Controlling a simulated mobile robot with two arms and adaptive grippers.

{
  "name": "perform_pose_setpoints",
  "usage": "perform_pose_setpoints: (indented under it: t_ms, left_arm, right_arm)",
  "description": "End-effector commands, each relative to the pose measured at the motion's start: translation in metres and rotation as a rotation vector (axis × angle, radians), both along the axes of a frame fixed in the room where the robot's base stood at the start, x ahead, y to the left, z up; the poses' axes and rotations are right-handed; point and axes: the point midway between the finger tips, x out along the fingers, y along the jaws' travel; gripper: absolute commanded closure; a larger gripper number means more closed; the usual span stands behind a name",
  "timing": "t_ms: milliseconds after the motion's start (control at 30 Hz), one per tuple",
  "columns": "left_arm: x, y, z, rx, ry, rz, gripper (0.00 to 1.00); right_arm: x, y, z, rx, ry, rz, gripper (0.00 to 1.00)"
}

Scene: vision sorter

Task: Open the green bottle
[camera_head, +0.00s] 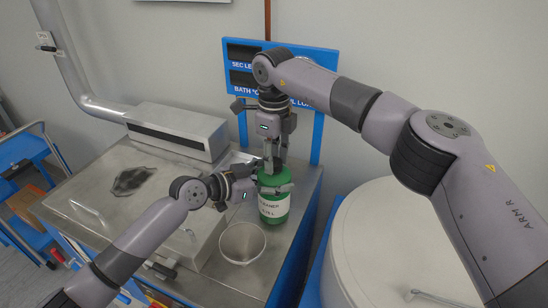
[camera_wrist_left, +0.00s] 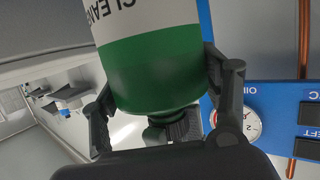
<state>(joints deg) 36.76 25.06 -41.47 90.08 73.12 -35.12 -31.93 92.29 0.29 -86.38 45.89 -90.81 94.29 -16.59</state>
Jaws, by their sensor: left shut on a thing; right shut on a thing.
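The green bottle (camera_head: 273,207) with a white label stands upright on the right part of the metal counter. In the left wrist view the bottle (camera_wrist_left: 155,70) looks upside down and fills the middle. My left gripper (camera_head: 262,181) comes in from the left and is shut around its upper body, with one finger on each side. My right gripper (camera_head: 272,162) points down from above and is shut on the bottle's top. The cap is mostly hidden by the fingers in the head view; a small green part (camera_wrist_left: 154,133) shows beyond the bottle's body in the left wrist view.
A grey cup (camera_head: 242,258) stands just in front of the bottle. A metal unit with a dark slot (camera_head: 170,140) is at the back left. A blue display panel (camera_head: 240,52) rises behind the bottle. A large white round vessel (camera_head: 370,230) stands to the right.

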Motion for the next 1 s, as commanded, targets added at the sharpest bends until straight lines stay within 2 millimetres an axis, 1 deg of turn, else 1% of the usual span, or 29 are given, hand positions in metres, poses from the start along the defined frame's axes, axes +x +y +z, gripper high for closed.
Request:
perform_pose_setpoints:
  t_ms: [100,600,700,800,1000]
  left_arm:
    - [0.0,0.0004,-0.0006,0.0,0.002,0.001,1.0]
    - [-0.0002,0.0003,-0.0006,0.0,0.001,0.0,1.0]
    - [-0.0003,0.0002,-0.0006,0.0,0.001,0.0,1.0]
    - [-0.0003,0.0001,-0.0006,0.0,0.002,-0.001,1.0]
    - [-0.0004,0.0001,-0.0005,0.0,0.002,-0.001,1.0]
  right_arm:
    - [0.0006,-0.0009,0.0003,-0.001,-0.001,0.262,1.0]
    - [0.0009,-0.001,0.001,-0.001,-0.002,1.389,1.0]
    - [0.001,-0.0011,0.0012,-0.001,-0.002,1.552,1.0]
    - [0.0011,-0.001,0.0013,0.0,-0.002,1.653,1.0]
    - [0.0009,-0.0008,0.0013,0.0,-0.002,1.673,1.0]
